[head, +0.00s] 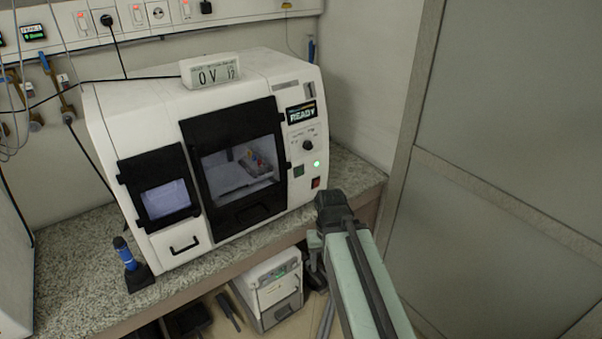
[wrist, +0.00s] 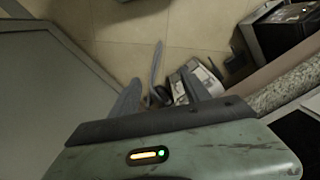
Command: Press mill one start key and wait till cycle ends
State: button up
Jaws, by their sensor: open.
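The white mill (head: 240,90) stands on the speckled counter in the head view, its dark-framed window closed. Its small screen (head: 301,112) reads READY. Below the screen are a black knob (head: 308,145), a lit green light (head: 317,164), a green key (head: 299,171) and a red key (head: 316,183). I cannot read which one is marked start. My gripper (head: 332,205) is in front of the mill's lower right corner, below the keys and apart from them. In the wrist view my gripper (wrist: 180,85) points down towards the floor, its fingers spread and empty.
A display box (head: 211,71) reading 0 V sits on top of the mill. A blue-handled tool (head: 125,254) stands on the counter (head: 80,250) at left. A white box (head: 271,288) is under the counter. A grey panel (head: 510,120) closes off the right side.

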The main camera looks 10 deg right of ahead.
grip_shut()
dwell(1.7)
notch_tip(320, 180, up, 10)
jog(key=p, duration=0.9)
jog(key=shift+p, duration=0.4)
